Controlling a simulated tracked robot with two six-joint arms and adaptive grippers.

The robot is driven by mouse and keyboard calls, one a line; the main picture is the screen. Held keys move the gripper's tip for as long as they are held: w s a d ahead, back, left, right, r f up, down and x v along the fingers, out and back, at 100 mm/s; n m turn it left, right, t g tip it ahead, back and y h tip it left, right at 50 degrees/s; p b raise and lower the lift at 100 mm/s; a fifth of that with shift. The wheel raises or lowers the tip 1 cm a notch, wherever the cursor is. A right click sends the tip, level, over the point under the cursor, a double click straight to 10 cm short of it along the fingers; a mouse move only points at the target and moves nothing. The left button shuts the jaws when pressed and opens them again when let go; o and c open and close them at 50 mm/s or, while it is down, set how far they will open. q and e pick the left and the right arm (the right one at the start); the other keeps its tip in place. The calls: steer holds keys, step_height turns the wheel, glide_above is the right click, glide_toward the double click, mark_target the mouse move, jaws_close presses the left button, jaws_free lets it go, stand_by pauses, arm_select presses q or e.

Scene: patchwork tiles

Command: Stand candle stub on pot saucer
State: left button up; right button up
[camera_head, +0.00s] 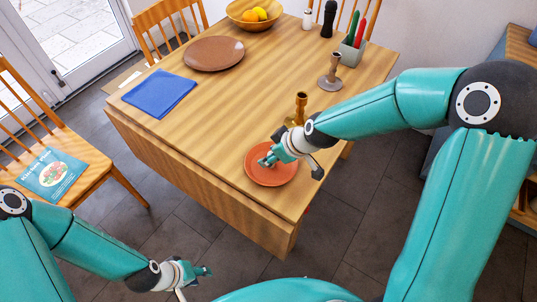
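The pot saucer (284,176) is a round terracotta dish near the front right corner of the wooden table. My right gripper (266,160) is over the saucer, pointing down and left, with its fingertips close to the saucer's surface. I cannot make out a candle stub; my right gripper may hide it. The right fingers are too small to tell whether they are open or shut on something. My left gripper (204,271) is low in front of the table, over the floor and away from the saucer. Its finger opening is unclear.
A brass candlestick (301,104) stands just behind my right wrist, and a grey-brown candlestick (332,74) farther back.

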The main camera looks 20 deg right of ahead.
steer(key=shift+r, duration=0.2)
steer(key=v, duration=1.2)
steer(key=shift+f, duration=0.15)
